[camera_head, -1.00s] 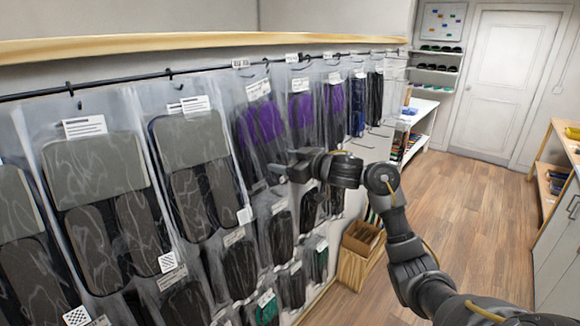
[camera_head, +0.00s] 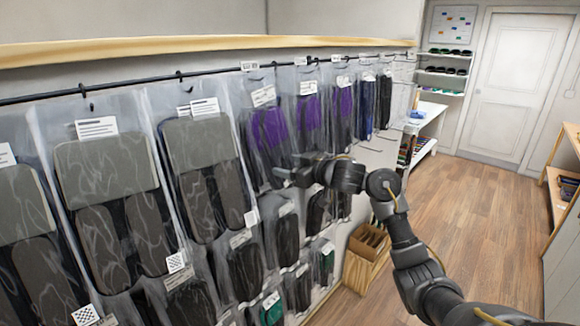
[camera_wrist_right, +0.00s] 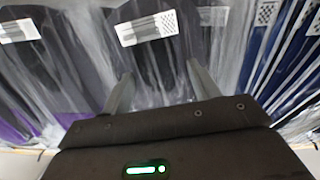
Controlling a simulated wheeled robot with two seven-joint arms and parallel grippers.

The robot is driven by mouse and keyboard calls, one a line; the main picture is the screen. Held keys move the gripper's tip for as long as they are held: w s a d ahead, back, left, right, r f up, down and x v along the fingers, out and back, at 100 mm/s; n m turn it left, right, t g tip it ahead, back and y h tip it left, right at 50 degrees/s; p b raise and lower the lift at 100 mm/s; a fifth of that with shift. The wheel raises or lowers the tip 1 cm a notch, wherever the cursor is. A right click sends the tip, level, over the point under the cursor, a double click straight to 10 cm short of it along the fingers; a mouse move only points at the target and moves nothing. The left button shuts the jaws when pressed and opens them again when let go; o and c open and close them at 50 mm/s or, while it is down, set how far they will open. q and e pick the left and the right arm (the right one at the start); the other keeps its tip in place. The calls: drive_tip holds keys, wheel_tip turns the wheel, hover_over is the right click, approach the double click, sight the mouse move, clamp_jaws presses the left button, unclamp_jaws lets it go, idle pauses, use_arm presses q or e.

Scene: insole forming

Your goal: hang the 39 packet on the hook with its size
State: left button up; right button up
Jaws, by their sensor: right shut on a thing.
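My right gripper (camera_head: 284,174) is at the front of the hanging packets, just below a clear packet with purple insoles (camera_head: 268,128). In the right wrist view its two fingers (camera_wrist_right: 160,90) stand on either side of clear plastic film, with a dark packet and its white label (camera_wrist_right: 148,28) just beyond. It is shut on a packet, but the held part is hard to make out. The label print is too small to read, so I cannot tell which packet is the 39. The hooks' size tags (camera_head: 300,61) are also unreadable. My left gripper is not in view.
A black rail (camera_head: 130,80) carries a row of large clear packets, with smaller packets (camera_head: 243,268) below. The wooden floor to the right is clear.

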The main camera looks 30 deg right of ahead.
drive_tip(key=shift+p, duration=0.3)
idle(0.4)
drive_tip(key=o, duration=1.1)
drive_tip(key=shift+f, duration=0.1)
drive_tip(key=b+v, duration=0.2)
drive_tip(key=v, duration=0.9)
drive_tip(key=shift+b, duration=0.35)
drive_tip(key=shift+w, duration=0.1)
